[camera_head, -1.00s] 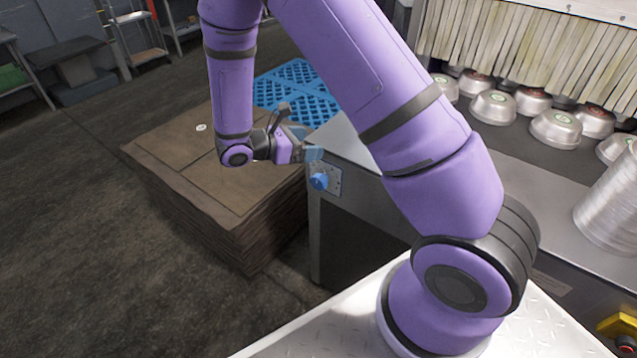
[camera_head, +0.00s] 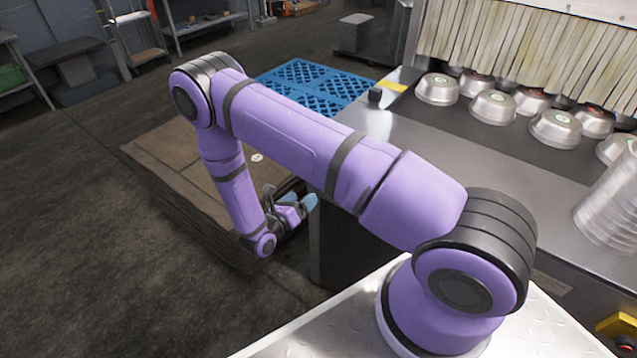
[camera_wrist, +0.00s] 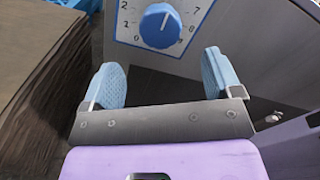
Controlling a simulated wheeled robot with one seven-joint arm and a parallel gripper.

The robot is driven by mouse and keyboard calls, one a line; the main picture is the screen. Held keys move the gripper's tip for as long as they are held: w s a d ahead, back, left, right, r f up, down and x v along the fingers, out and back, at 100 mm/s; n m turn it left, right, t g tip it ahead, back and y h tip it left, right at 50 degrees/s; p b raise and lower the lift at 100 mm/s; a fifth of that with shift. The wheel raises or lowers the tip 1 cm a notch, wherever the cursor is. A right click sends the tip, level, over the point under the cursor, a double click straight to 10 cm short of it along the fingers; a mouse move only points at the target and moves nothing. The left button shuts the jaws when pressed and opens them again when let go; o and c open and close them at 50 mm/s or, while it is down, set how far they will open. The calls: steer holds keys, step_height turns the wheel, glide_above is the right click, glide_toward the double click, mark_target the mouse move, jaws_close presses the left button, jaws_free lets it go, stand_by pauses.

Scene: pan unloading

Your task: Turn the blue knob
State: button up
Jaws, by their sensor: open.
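A pale mark on the knob points roughly upward. My gripper (camera_wrist: 163,78) is open, with its two blue fingertips wide apart. The knob lies beyond the fingertips, roughly in line with the gap, and nothing is between the fingers. In the head view my gripper (camera_head: 298,203) hangs low beside the machine's left end. My arm hides the knob and dial there.
The metal machine (camera_head: 355,235) carries several metal pans (camera_head: 492,107) on its belt. A stack of brown sheets (camera_head: 160,165) stands close left of the gripper, and a blue pallet (camera_head: 310,80) lies behind. The floor (camera_head: 80,260) at left is open.

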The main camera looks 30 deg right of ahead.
steer(key=x, duration=0.9)
steer(key=c, duration=0.9)
